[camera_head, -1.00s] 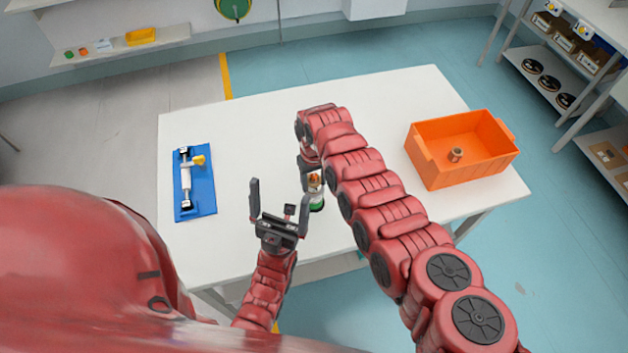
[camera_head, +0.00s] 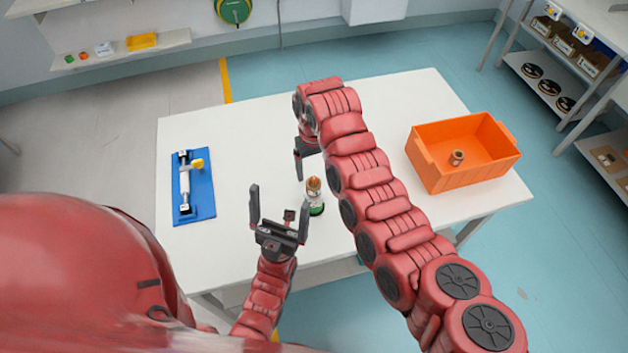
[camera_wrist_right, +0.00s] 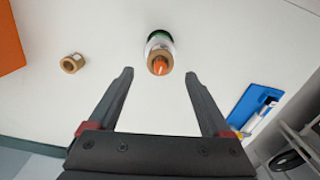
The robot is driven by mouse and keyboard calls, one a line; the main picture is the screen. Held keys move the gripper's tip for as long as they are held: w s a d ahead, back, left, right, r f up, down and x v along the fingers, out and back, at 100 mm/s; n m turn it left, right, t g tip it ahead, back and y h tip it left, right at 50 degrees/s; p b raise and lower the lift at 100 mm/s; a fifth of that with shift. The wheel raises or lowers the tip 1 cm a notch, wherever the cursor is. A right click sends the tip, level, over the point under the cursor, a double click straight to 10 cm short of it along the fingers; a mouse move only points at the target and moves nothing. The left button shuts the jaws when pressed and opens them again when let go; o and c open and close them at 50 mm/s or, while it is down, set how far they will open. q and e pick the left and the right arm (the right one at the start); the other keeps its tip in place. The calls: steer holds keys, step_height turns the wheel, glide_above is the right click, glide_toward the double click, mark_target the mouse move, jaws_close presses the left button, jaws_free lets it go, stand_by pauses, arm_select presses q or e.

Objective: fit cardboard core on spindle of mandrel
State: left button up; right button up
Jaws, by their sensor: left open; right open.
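The mandrel (camera_head: 316,208) stands upright near the table's middle, with a green base and a white body. A brown cardboard core (camera_head: 312,184) sits at its top. In the right wrist view the core (camera_wrist_right: 151,53) rings the mandrel's orange tip (camera_wrist_right: 159,66); how far down it sits is hard to tell. My right gripper (camera_wrist_right: 159,74) is open and empty, its fingers apart from the mandrel. In the head view my right gripper (camera_head: 303,165) is beyond the mandrel, partly hidden by my arm. My left gripper (camera_head: 280,190) is open and empty, left of the mandrel.
An orange bin (camera_head: 430,172) holds a brown core (camera_head: 457,158) at the right. Another brown core (camera_wrist_right: 72,64) lies on the table (camera_head: 240,125) in the wrist view. A blue plate (camera_head: 205,208) with a white roller lies at the left.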

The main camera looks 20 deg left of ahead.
steer(key=shift+r+b, duration=0.3)
steer(key=shift+r, duration=2.05)
